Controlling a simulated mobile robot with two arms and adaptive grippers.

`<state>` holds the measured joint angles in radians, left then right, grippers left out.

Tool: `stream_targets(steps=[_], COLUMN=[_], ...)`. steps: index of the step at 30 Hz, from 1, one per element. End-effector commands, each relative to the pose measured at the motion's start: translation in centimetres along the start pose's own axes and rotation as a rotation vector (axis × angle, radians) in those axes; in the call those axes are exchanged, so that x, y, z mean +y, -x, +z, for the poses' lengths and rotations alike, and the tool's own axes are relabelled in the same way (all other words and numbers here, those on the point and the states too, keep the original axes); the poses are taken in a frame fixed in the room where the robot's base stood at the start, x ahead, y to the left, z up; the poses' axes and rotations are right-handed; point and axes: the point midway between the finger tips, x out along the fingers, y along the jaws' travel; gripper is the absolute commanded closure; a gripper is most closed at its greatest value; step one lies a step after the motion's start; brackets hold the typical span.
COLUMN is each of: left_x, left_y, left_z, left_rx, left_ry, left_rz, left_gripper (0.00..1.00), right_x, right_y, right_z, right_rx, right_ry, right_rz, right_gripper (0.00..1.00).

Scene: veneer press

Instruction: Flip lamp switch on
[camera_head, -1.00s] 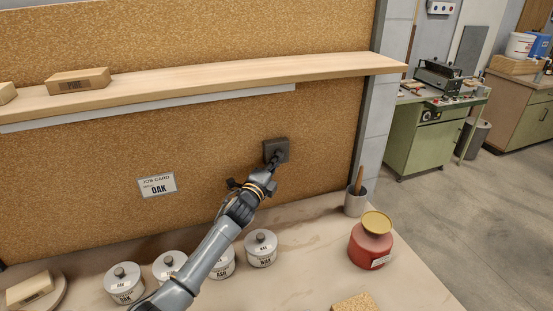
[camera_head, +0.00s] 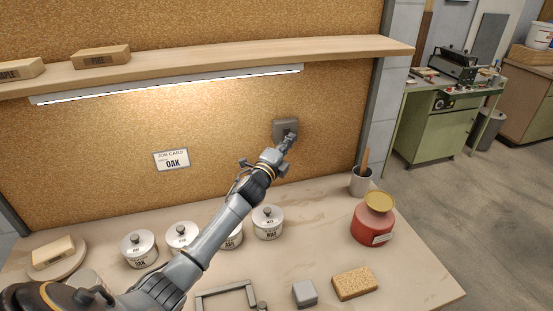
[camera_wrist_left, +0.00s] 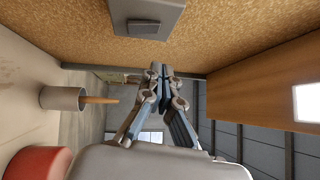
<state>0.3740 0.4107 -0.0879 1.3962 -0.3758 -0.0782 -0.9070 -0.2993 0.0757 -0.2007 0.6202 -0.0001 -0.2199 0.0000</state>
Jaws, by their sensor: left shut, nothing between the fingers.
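The lamp switch (camera_head: 280,127) is a dark grey square plate on the cork wall, under the right part of the shelf. In the left wrist view the switch plate (camera_wrist_left: 165,12) shows at the top with a small rocker. The strip lamp (camera_head: 170,85) under the shelf is lit and brightens the cork. My left gripper (camera_head: 290,138) is shut and empty, its tips in front of the switch's lower right part. In the left wrist view the closed fingertips (camera_wrist_left: 160,70) show below the plate with a gap in the picture; contact cannot be told. My right gripper is not in view.
Several lidded tins (camera_head: 268,222) stand below my left arm. A red jar (camera_head: 371,222), a grey cup (camera_head: 361,181) with a stick, a cork block (camera_head: 355,283) and a grey block (camera_head: 305,293) are on the bench. The shelf (camera_head: 220,64) overhangs the switch.

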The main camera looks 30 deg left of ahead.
Motion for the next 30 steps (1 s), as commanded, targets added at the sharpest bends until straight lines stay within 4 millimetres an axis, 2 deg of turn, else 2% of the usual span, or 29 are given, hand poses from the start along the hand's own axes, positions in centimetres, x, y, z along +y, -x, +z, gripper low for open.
stream_targets(steps=[4,8,16,21,30], left_x=[-0.1,-0.4,-1.2,-1.8,-2.4], left_y=[1.2,2.4,6.1,8.4,9.7], left_z=[0.1,0.1,0.2,0.2,0.3], left_rx=[0.000,0.000,0.001,0.001,0.000], left_ry=[-0.001,-0.002,-0.003,-0.002,0.000], left_rz=[0.001,0.001,0.000,0.001,0.001], left_gripper=[1.00,1.00,1.00,1.00,1.00], right_x=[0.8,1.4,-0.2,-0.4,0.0], right_y=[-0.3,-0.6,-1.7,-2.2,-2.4], right_z=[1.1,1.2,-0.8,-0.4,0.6], right_rx=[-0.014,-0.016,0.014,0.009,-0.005], right_ry=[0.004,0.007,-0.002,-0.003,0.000], right_rz=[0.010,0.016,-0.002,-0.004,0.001], right_gripper=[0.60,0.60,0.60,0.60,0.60])
